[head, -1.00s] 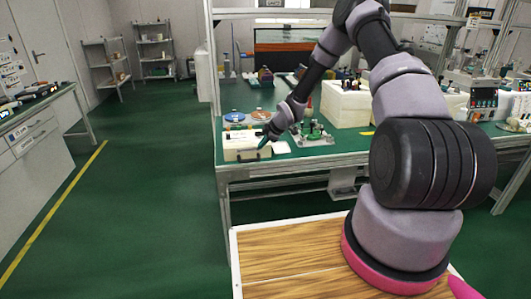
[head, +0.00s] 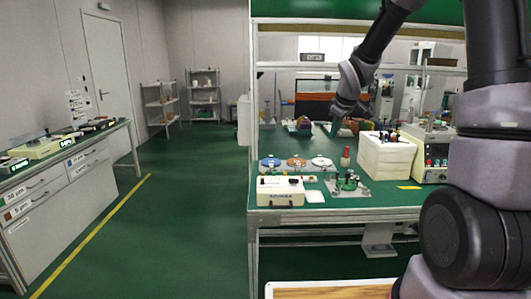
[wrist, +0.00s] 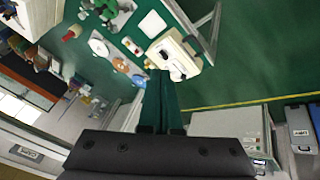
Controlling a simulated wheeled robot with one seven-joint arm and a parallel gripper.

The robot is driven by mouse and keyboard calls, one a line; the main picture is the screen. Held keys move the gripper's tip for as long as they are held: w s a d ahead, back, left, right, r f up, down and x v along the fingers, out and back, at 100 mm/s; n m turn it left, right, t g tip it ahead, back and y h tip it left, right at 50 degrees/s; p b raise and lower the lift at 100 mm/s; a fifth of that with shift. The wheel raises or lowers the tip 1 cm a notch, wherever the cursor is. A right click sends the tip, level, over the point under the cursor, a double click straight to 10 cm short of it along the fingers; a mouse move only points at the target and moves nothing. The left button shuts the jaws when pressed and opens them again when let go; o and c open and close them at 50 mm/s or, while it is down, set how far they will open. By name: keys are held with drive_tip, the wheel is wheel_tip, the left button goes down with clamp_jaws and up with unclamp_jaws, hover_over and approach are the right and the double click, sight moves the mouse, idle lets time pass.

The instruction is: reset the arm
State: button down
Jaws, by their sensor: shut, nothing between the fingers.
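My gripper (head: 336,127) is raised above the green-topped bench (head: 395,203) in the head view, pointing down. In the wrist view its two dark green fingers (wrist: 161,76) lie side by side, shut, with nothing between them. My arm bends over from the right side of the head view. Below the gripper, apart from it, are a cream box (head: 280,191) and a green fixture with metal parts (head: 348,184). The cream box also shows in the wrist view (wrist: 174,54).
A white block-like container (head: 386,158) with small items stands right of the fixture, beside an instrument with a panel (head: 430,165). Several coloured discs (head: 297,162) lie behind the cream box. A drawer counter (head: 65,190) stands left. The green aisle floor (head: 195,215) is clear.

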drive_tip(key=s+d+r+m, duration=0.3)
drive_tip(key=s+r+m, duration=0.4)
drive_tip(key=s+r, duration=0.75)
drive_tip(key=s+a+r+m+t+y, duration=0.1)
drive_tip(key=s+m, duration=0.4)
drive_tip(key=s, duration=1.1)
drive_tip(key=shift+s+a+m, duration=0.2)
drive_tip(key=shift+a+m, duration=0.05)
drive_tip(key=shift+m, duration=0.15)
drive_tip(key=shift+r, duration=0.1)
